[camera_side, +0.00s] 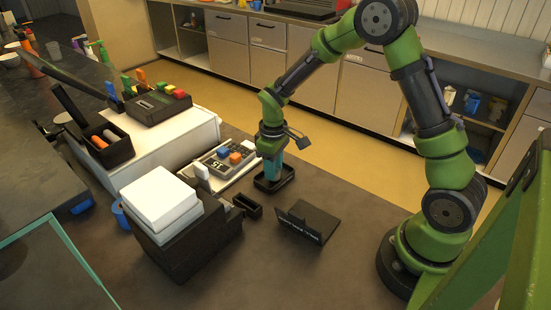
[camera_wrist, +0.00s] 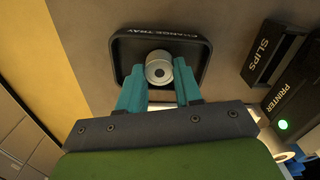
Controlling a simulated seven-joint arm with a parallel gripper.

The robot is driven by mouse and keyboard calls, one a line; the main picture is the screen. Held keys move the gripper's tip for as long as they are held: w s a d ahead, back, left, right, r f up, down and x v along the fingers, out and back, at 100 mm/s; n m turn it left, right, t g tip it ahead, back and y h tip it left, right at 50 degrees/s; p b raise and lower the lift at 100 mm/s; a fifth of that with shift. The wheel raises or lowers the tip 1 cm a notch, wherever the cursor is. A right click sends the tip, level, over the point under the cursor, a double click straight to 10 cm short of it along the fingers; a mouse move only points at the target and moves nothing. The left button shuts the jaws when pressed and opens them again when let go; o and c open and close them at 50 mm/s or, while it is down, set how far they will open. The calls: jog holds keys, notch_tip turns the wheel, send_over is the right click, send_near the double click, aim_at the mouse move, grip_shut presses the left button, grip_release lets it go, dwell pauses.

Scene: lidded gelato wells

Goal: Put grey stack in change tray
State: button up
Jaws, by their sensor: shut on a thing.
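The grey stack (camera_wrist: 158,68) shows in the wrist view as a round grey cylinder seen from its end. It sits between the teal fingertips of my gripper (camera_wrist: 157,85), which is shut on it. The black change tray (camera_wrist: 198,50), with its name on the rim, is directly beyond the stack, and the stack appears within its outline. In the side view my gripper (camera_side: 270,170) points down over the change tray (camera_side: 288,179). The stack is hidden there by the fingers and tray wall. I cannot tell whether the stack touches the tray floor.
A black slips holder (camera_wrist: 272,55) and a printer (camera_wrist: 295,98) with a green light are right of the tray in the wrist view. A card terminal (camera_side: 228,160) with blue and orange blocks stands left of the tray. A black stand (camera_side: 309,222) is in front.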

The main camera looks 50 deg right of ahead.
jog(key=shift+f, duration=0.25)
jog(key=o, duration=1.1)
notch_tip(320, 180, up, 12)
jog(key=s+a+r+m+t+y, duration=0.1)
jog(key=s+a+r+m+t, duration=0.2)
jog(key=s+r, duration=0.2)
jog(key=s+a+r+m+t+y, duration=0.1)
jog(key=s+a+r+m+t, duration=0.2)
jog(key=s, duration=0.9)
notch_tip(320, 180, up, 3)
jog(key=shift+s+f+m+t, duration=0.1)
jog(key=shift+s+m+t, duration=0.2)
jog(key=shift+t, duration=0.3)
